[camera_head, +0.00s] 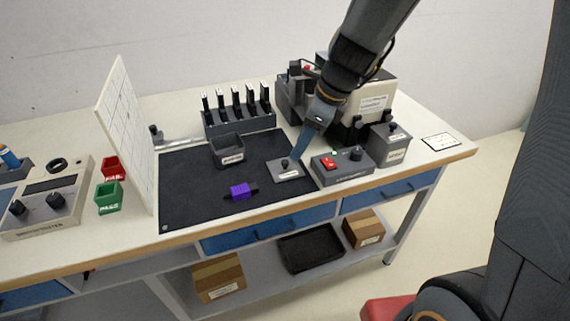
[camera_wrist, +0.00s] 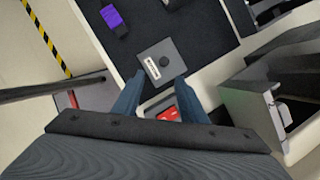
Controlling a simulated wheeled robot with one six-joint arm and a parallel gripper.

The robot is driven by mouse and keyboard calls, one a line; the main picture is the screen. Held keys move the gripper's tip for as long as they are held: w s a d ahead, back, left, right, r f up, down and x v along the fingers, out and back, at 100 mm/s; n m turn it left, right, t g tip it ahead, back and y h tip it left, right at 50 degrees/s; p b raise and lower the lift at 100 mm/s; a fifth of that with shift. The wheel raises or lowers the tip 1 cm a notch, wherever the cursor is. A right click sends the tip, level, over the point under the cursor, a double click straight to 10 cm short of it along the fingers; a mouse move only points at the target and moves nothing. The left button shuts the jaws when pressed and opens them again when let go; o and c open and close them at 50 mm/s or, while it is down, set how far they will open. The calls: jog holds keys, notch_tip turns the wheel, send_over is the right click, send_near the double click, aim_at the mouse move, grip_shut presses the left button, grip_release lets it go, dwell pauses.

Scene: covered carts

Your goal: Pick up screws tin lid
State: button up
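A flat grey square lid with a dark knob and a white label (camera_head: 289,174) lies on the dark mat; the label is too small to read. It also shows in the wrist view (camera_wrist: 150,57), just beyond my fingertips. My gripper (camera_head: 297,157) is right over the lid, close to its knob. In the wrist view my two blue fingers (camera_wrist: 158,80) are apart with nothing between them, and the knob is ahead of the gap. An open grey tin with a label (camera_head: 229,154) stands on the mat to the left. A grey tin with a knobbed lid (camera_head: 390,151) stands at the right.
A control box with a red switch (camera_head: 342,170) is close to the lid's right. A purple part (camera_head: 239,191) lies on the mat (camera_head: 190,190). A rack of several upright dark holders (camera_head: 238,118) stands behind. A larger machine (camera_head: 368,102) is behind my gripper. The mat's left front is clear.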

aim_at(285, 161)
jog(key=shift+m, duration=0.7)
jog(key=shift+w+a+r+x, duration=0.1)
jog(key=shift+w+a+x, duration=0.05)
jog(key=shift+x, duration=1.15)
jog(key=shift+w+a+r+x, duration=0.1)
jog(key=shift+w+a+x, duration=0.1)
jog(key=shift+x, duration=1.1)
jog(key=shift+w+a+r+x, duration=0.1)
jog(key=shift+w+x, duration=0.05)
jog(key=shift+x, duration=1.15)
jog(key=shift+c, duration=0.4)
grip_shut()
